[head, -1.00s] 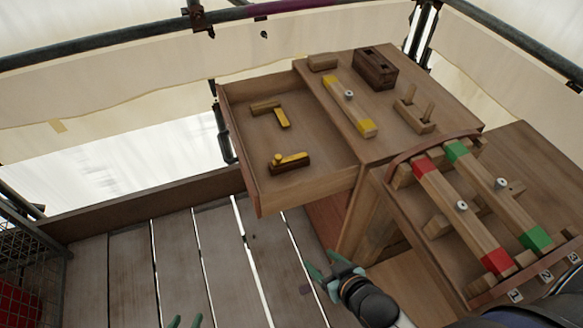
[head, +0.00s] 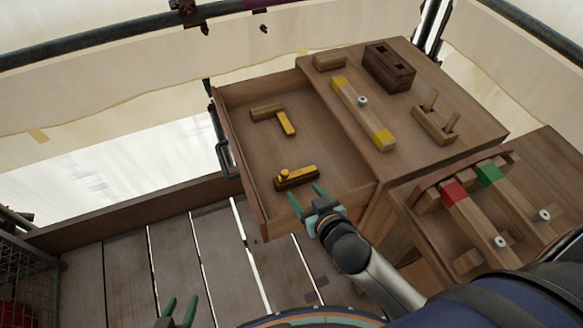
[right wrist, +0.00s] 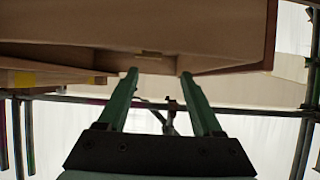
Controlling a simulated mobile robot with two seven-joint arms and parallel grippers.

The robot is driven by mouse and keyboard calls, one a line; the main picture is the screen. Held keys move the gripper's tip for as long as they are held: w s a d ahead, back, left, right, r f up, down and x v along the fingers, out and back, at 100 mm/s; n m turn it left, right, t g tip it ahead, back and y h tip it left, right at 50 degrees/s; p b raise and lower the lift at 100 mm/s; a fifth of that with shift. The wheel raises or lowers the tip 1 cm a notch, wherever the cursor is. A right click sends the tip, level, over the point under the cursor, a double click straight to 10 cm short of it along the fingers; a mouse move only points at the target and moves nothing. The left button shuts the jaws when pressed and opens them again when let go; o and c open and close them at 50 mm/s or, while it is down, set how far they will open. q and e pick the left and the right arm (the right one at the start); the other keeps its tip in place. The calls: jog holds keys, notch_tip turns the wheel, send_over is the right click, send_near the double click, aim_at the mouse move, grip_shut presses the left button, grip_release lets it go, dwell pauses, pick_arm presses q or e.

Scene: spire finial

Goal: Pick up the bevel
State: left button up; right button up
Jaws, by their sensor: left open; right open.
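An L-shaped tool with a brown wooden arm and a yellow arm, which looks like the bevel (head: 286,122), lies flat in the upper part of the open drawer (head: 240,140). A dark wooden tool with a yellow top (head: 297,178) lies nearer in the same drawer. My right gripper (head: 306,193) is open and empty at the drawer's near side, just below the dark tool and apart from the bevel. In the right wrist view its open fingers (right wrist: 158,76) point toward a wooden box edge; no tool shows there. My left gripper (head: 181,302) is open and empty, low at the left over the planks.
The bench top (head: 400,150) holds a yellow-ended bar (head: 362,112), a dark slotted block (head: 389,66) and a pegged block (head: 435,125). A lower shelf at right carries red- and green-marked bars (head: 478,218). The drawer walls stand around the tools.

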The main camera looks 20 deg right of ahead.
send_near(285, 173)
jog(key=x, duration=0.3)
jog(key=shift+b+x, duration=0.55)
jog(key=shift+x, duration=2)
jog(key=shift+c, duration=0.2)
grip_shut()
